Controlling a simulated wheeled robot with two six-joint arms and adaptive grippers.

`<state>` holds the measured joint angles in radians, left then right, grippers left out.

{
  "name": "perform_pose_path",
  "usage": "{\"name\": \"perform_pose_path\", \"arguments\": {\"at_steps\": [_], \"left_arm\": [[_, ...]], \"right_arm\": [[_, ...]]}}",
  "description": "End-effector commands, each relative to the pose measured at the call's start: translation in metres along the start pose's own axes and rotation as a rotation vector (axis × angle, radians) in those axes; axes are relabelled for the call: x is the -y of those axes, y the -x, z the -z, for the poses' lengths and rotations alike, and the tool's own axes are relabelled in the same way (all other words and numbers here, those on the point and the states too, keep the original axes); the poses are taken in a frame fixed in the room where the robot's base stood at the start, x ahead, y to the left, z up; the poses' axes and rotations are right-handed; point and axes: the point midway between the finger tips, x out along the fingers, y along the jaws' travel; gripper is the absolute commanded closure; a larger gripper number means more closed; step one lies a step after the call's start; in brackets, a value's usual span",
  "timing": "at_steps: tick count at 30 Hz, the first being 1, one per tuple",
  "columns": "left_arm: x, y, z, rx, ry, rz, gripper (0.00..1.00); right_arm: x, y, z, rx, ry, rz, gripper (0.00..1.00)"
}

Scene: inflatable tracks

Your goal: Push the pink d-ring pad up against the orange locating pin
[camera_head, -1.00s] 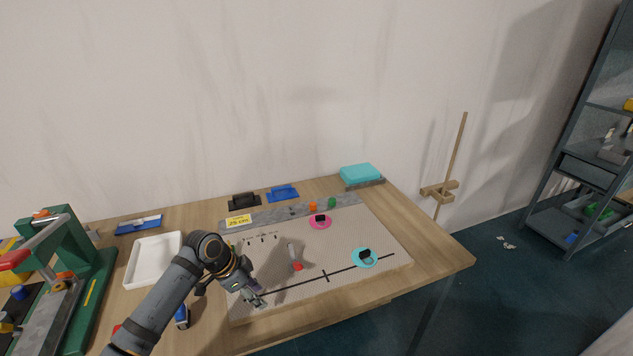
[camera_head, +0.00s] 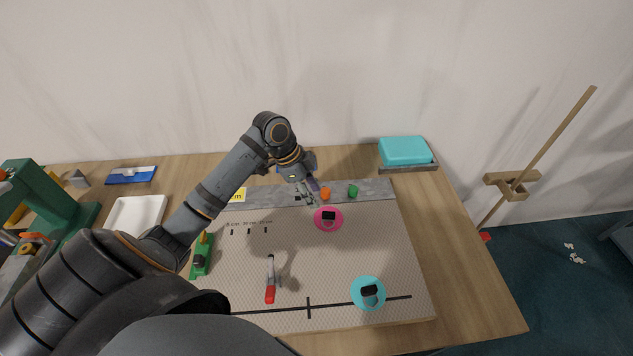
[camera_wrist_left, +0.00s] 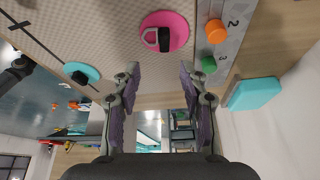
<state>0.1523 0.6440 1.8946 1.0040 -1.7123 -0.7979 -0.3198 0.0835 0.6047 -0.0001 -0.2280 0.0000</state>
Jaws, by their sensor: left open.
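The pink d-ring pad (camera_head: 320,224), a round disc with a black strap piece and ring, lies on the ribbed board (camera_head: 390,240) just in front of the grey strip. The orange locating pin (camera_head: 326,193) stands on that strip behind the pad, with a small gap between them. In the left wrist view the pad (camera_wrist_left: 179,28) and the orange pin (camera_wrist_left: 216,32) are apart. My left gripper (camera_head: 308,199) is open and empty, just left of the pin and behind-left of the pad. Its open fingers (camera_wrist_left: 158,75) also show in the wrist view. My right gripper is out of view.
A green pin (camera_head: 352,190) stands on the grey strip (camera_head: 375,189) right of the orange one. A cyan pad (camera_head: 367,305) and a red-tipped marker (camera_head: 270,283) lie on the board. A white tray (camera_head: 135,212) and a teal block (camera_head: 405,150) are farther out.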

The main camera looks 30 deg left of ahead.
Motion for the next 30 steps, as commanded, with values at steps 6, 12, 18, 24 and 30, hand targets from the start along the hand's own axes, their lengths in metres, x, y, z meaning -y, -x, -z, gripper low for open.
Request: {"name": "perform_pose_path", "arguments": {"at_steps": [6, 12, 18, 24, 30], "left_arm": [[-0.002, -0.042, 0.002, -0.006, 0.004, -0.006, 0.57], [-0.001, -0.077, 0.001, -0.001, 0.004, -0.004, 0.57], [-0.001, -0.094, 0.001, -0.001, 0.001, -0.002, 0.57], [-0.001, -0.096, 0.0, 0.001, 0.0, 0.0, 0.57], [-0.001, -0.096, 0.0, 0.0, 0.001, 0.0, 0.76]], "right_arm": [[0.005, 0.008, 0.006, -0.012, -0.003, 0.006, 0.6], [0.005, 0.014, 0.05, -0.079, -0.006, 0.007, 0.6], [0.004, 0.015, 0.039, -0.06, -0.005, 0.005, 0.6], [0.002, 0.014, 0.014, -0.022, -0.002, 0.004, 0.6], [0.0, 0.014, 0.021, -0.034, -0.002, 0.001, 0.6]]}}
